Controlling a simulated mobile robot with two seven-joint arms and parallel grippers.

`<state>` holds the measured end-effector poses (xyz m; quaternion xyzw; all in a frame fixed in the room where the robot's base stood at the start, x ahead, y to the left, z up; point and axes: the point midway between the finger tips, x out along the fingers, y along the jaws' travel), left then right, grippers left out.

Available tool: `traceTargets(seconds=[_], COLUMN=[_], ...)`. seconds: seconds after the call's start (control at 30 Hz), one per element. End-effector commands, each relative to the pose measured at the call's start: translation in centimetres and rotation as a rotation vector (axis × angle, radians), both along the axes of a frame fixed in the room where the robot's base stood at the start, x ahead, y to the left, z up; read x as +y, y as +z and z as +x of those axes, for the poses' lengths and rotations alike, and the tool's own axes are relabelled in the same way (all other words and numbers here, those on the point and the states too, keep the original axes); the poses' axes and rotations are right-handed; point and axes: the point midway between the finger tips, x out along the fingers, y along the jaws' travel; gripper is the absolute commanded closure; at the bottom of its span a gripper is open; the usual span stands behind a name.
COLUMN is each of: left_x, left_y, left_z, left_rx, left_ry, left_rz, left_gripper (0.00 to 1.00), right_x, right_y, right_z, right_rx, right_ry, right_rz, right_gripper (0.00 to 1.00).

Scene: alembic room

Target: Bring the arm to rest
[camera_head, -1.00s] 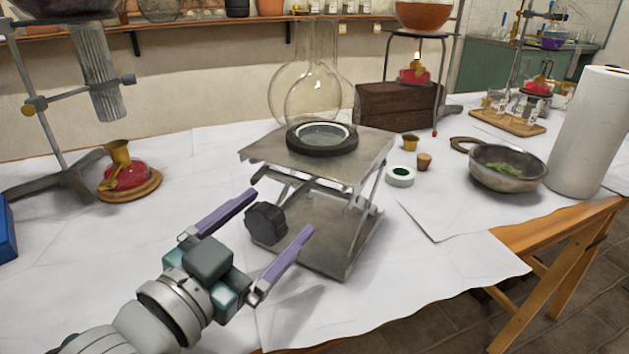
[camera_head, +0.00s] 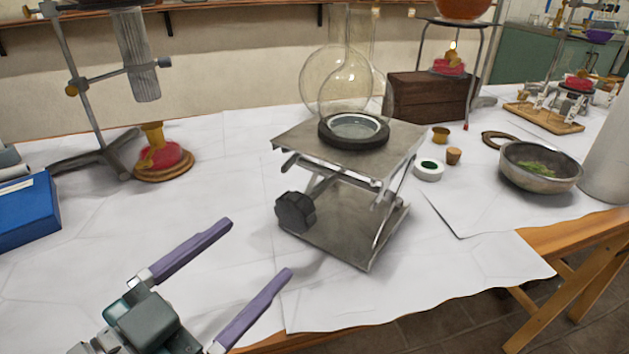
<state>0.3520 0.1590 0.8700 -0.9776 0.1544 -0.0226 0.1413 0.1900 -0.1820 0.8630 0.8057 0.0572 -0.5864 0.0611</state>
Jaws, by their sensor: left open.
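My left gripper (camera_head: 260,248) comes in from the lower left, with its two purple fingers wide apart and nothing between them. It is over the white-covered table, in front and to the left of the lab jack (camera_head: 405,150). The jack's dark knob (camera_head: 296,212) is apart from the fingertips. A round glass flask (camera_head: 346,85) stands above a dark ring (camera_head: 354,143) on the jack's top plate. My right gripper is not in view.
A blue box (camera_head: 25,212) lies at the left edge. A burner on a wooden base (camera_head: 163,172) and a clamp stand (camera_head: 95,155) are behind it. A metal bowl (camera_head: 540,178) sits at the right near the table edge. The cloth between the burner and jack is clear.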

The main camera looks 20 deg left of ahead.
Motion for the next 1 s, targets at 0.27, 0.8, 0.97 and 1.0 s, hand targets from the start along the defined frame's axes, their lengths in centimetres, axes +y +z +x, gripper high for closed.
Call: traceTargets(seconds=[0.27, 0.8, 0.97, 1.0], left_x=[0.0, 1.3, 1.8, 1.9], left_y=[0.1, 9.3, 12.9, 13.9], left_z=[0.1, -4.4, -9.3, -10.5], left_rx=[0.002, 0.728, 0.981, 1.037], left_ry=[0.001, 0.230, 0.283, 0.293], left_rz=[0.001, 0.042, 0.057, 0.060], left_gripper=[0.04, 0.04, 0.04, 0.04], right_x=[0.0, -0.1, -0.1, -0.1], right_y=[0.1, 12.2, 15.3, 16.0], right_z=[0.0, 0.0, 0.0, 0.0], right_rx=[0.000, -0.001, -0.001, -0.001], right_ry=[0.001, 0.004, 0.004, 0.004], right_rz=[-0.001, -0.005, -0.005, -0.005], right_gripper=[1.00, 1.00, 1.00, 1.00])
